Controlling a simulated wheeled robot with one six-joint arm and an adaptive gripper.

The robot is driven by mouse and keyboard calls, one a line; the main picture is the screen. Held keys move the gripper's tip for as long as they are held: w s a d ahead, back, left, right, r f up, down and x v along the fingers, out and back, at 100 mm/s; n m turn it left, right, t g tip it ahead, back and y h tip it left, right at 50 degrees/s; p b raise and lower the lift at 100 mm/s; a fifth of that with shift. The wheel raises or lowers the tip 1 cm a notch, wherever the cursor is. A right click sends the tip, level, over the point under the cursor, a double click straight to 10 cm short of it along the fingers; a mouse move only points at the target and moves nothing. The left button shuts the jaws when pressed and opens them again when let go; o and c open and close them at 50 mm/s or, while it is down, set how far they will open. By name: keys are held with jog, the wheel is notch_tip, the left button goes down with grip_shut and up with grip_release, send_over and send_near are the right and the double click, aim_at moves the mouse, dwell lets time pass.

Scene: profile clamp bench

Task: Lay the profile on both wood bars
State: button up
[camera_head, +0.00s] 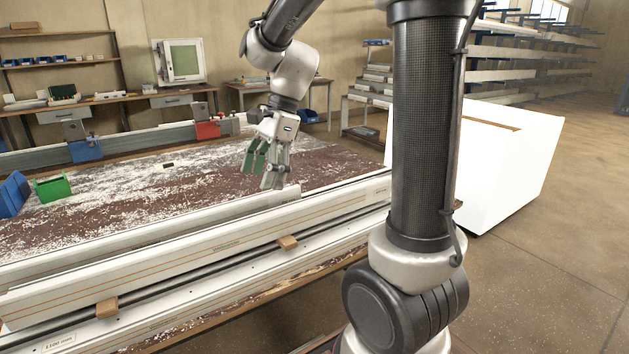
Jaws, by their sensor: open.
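Two small wood bars stick out from the front side of the long white clamp beam: one right of centre (287,243) and one at the lower left (106,308). Nothing lies on the parts of them that show. A long white profile (270,199) seems to lie along the beam's back edge, its right end near the picture's middle. My gripper (262,176) points down above and just behind that right end. Its fingers are apart with nothing between them. Whether the fingertips touch anything is hard to tell.
The white beam with orange lines (190,252) runs along the bench front. A green bin (52,187) and a blue bin (12,194) stand at the left on the chip-covered bench top (150,190). Blue (85,150) and red (208,129) clamp blocks sit at the back rail.

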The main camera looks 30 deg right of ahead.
jog(key=s+d+r+n+t+h, duration=0.1)
jog(key=s+d+n, duration=0.3)
jog(key=s+n, duration=0.4)
jog(key=s+d+r+n+t+h, duration=0.2)
jog(key=s+d+n, duration=0.3)
jog(key=s+n, duration=0.3)
jog(key=shift+s+d+n+t+h, duration=0.35)
jog(key=shift+s+t+h, duration=0.25)
jog(key=shift+s, duration=0.35)
